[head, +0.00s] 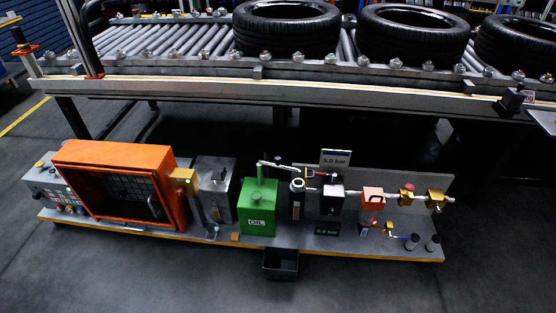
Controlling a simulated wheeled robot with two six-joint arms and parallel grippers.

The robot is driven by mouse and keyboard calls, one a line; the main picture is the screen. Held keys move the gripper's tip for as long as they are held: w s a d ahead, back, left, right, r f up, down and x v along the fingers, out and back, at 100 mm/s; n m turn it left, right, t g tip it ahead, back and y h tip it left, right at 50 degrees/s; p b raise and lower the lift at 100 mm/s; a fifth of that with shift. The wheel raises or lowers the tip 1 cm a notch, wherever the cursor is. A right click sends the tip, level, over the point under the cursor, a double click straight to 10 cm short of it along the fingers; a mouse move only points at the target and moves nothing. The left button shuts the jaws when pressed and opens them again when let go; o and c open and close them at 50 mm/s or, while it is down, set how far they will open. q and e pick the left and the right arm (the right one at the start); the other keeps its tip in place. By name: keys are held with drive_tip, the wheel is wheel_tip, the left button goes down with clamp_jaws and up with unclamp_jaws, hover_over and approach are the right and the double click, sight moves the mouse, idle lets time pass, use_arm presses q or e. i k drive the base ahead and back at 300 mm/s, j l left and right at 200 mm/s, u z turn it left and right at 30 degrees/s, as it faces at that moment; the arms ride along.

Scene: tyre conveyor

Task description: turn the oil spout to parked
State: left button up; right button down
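The green oil can (258,222), lettered OIL, stands on the low bench (225,239) in the middle of the view. The pale oil spout (275,165) sits above the can and reaches to the right. Its free end is close to a round pale ring (297,185) on a dark stand; I cannot tell whether they touch. No label for the parked position can be read. Neither of my grippers is in view.
An orange-framed mesh box (118,148) and a grey box (214,190) stand left of the can. A pipe line with a black block (333,203), an orange block (373,200) and brass valves is on the right. Tyres (287,28) lie on the conveyor behind.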

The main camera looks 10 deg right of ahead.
sight(277, 159)
drive_tip(key=z, duration=0.2)
drive_tip(key=i+j+z, duration=0.2)
drive_tip(key=z, duration=0.25)
drive_tip(key=i+j+z, duration=0.25)
drive_tip(key=z, duration=0.15)
drive_tip(key=i+j+z, duration=0.15)
drive_tip(key=j+z, duration=0.15)
drive_tip(key=z, duration=0.15)
